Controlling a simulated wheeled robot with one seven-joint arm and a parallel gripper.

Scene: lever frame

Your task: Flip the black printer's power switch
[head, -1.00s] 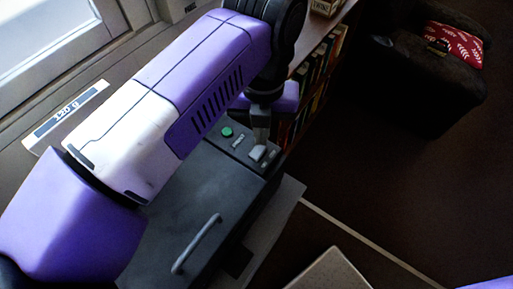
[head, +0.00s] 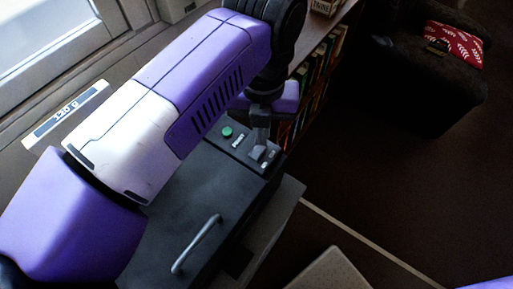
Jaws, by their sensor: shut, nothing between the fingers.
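The black printer (head: 165,225) stands below my arm, with a grey bar handle on its top. Its small panel at the far end carries a green button (head: 227,132), a white label and a grey power switch (head: 257,153) between small pale marks. My gripper (head: 261,138) points down at the switch, its fingers shut and empty. The fingertips are right at the switch and appear to touch it, though I cannot be sure. My arm hides part of the printer's left side.
A bookshelf (head: 318,75) with several books stands just beyond the printer. A dark armchair (head: 425,95) with a red patterned cushion (head: 455,44) is at the upper right. A window (head: 50,40) is at the upper left. Dark floor is open at the right.

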